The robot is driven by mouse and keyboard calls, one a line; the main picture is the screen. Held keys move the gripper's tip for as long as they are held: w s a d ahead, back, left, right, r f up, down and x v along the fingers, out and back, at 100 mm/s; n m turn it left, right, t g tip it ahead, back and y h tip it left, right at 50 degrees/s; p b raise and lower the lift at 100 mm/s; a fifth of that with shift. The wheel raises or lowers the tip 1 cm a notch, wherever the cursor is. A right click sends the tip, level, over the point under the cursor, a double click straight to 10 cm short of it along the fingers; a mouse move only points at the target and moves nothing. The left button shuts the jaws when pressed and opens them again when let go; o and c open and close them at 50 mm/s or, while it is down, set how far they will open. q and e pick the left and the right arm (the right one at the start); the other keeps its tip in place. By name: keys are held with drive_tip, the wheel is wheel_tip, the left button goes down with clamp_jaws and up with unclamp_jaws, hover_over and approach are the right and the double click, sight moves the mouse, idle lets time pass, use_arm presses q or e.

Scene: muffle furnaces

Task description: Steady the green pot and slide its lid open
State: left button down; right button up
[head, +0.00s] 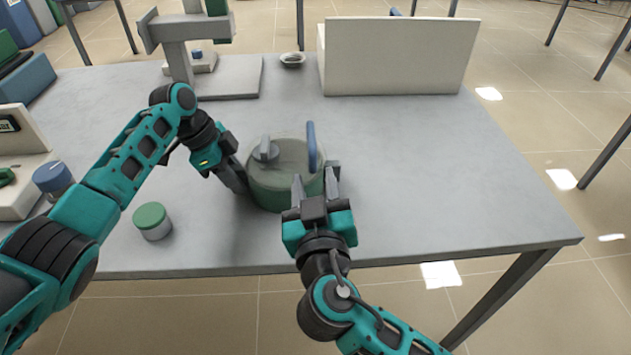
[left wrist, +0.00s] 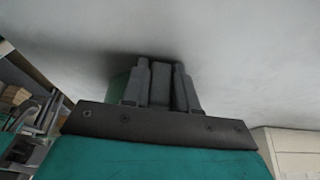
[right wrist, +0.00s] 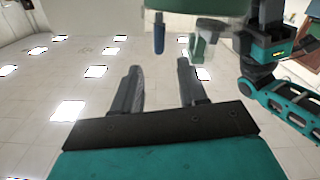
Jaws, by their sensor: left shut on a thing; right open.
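The green pot (head: 272,192) stands upright on the grey table, with a pale green lid (head: 290,165) on top. A grey knob (head: 266,151) and an upright blue handle (head: 311,147) rise from the lid area. My left gripper (head: 241,184) is at the pot's left side; in the left wrist view it is shut on a grey piece (left wrist: 160,86), likely a side handle. My right gripper (head: 315,184) is open and empty at the pot's front right, below the blue handle. The blue handle (right wrist: 158,40) shows beyond its open fingers in the right wrist view.
A green-capped jar (head: 152,221) and a blue-capped jar (head: 53,178) stand at the left. A white block-like panel (head: 398,60), a small dish (head: 292,59) and a grey stand (head: 230,78) are at the back. The table's right side is clear.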

sight(311, 124)
drive_tip(key=w, duration=1.2)
drive_tip(key=shift+d+r, duration=0.1)
clamp_jaws()
drive_tip(key=shift+d, duration=0.1)
idle(0.4)
drive_tip(key=d, duration=1.1)
drive_tip(key=shift+d, duration=0.35)
idle(1.5)
drive_tip(key=shift+d, duration=0.15)
idle(0.7)
